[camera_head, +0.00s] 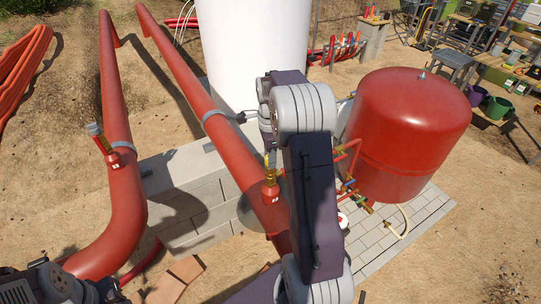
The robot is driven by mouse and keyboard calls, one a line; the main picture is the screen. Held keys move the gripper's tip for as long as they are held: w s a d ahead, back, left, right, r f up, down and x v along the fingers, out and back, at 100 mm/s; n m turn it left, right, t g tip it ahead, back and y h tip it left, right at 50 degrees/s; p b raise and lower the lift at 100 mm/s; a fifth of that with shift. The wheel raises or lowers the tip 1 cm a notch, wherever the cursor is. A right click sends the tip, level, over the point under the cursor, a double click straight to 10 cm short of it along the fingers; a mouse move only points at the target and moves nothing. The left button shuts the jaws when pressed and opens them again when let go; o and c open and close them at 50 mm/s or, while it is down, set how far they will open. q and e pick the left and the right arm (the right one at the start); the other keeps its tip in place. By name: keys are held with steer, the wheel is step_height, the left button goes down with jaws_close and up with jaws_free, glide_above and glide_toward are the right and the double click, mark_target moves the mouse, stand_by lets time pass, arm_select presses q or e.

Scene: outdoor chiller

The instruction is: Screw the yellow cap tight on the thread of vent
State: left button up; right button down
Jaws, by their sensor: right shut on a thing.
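My right arm crosses the middle of the head view, and its wrist bends down over the right red pipe. My right gripper (268,146) points down over the brass vent (270,180) on that pipe. It is shut on the yellow cap (266,159), of which only a small yellow edge shows beside the dark wrist. The cap is right above or on the vent; I cannot tell whether it touches the thread. My left arm's dark end (60,287) is at the bottom left corner, and its jaw state cannot be made out.
A second vent with a grey top (99,136) stands on the left red pipe (119,185). A white tank (250,45) rises behind. A red vessel (408,120) and thin red piping stand close to the right of my arm. Grey blocks (185,185) lie between the pipes.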

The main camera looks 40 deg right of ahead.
steer(key=m, duration=0.4)
steer(key=shift+s+a+f, duration=0.1)
steer(key=shift+s+f, duration=0.05)
steer(key=shift+f, duration=0.15)
steer(key=m, duration=1.1)
steer(key=c, duration=0.9)
jaws_free()
steer(key=shift+o, duration=0.2)
steer(key=shift+d, duration=0.2)
steer(key=shift+o, duration=0.5)
steer(key=shift+w, duration=0.2)
steer(key=shift+r, duration=0.1)
